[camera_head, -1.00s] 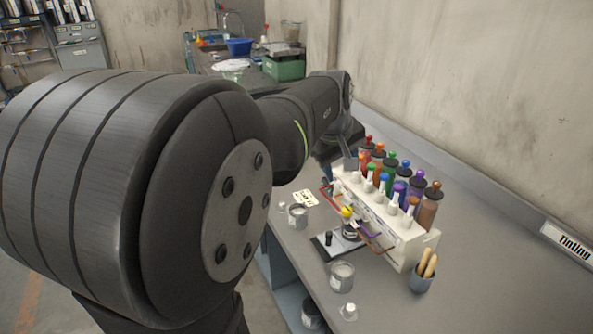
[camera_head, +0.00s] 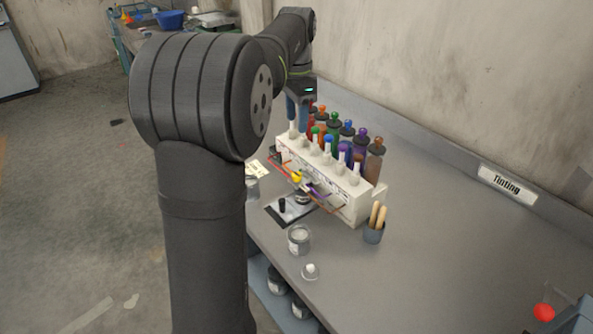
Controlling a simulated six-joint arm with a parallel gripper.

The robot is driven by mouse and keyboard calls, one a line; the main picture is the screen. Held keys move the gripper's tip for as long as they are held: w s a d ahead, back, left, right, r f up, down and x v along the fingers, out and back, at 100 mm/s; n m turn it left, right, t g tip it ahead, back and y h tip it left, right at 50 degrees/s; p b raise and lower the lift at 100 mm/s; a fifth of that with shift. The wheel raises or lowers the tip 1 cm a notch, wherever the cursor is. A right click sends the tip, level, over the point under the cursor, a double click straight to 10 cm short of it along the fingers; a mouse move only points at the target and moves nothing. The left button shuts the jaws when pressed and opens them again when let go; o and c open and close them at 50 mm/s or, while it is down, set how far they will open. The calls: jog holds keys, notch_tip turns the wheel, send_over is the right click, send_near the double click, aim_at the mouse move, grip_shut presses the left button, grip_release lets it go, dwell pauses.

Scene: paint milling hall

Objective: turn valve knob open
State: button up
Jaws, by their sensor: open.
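A white tinting dispenser (camera_head: 352,208) stands on the bench, with a row of coloured bottles (camera_head: 374,163) along its back and white-stemmed knobs with coloured tops (camera_head: 327,147) along its top. Thin coloured spouts or levers (camera_head: 325,192) stick out of its front, with a yellow round piece (camera_head: 296,177) among them. I cannot tell which part is the valve knob of the task. My gripper (camera_head: 297,124) points down with its two fingers apart, over the far left end of the dispenser near a white stem. Whether it touches that stem is unclear. The arm hides part of the far end.
A small can stands on a dark scale or plate (camera_head: 279,214) before the dispenser. An open can (camera_head: 299,239), a small white-topped item (camera_head: 310,271) and a cup of wooden sticks (camera_head: 373,232) stand nearby. A wall runs behind.

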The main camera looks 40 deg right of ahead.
aim_at(297, 174)
notch_tip(297, 174, down, 17)
jog(key=shift+f, duration=0.2)
dwell(0.3)
jog(key=shift+c, duration=0.2)
jog(key=c, duration=0.9)
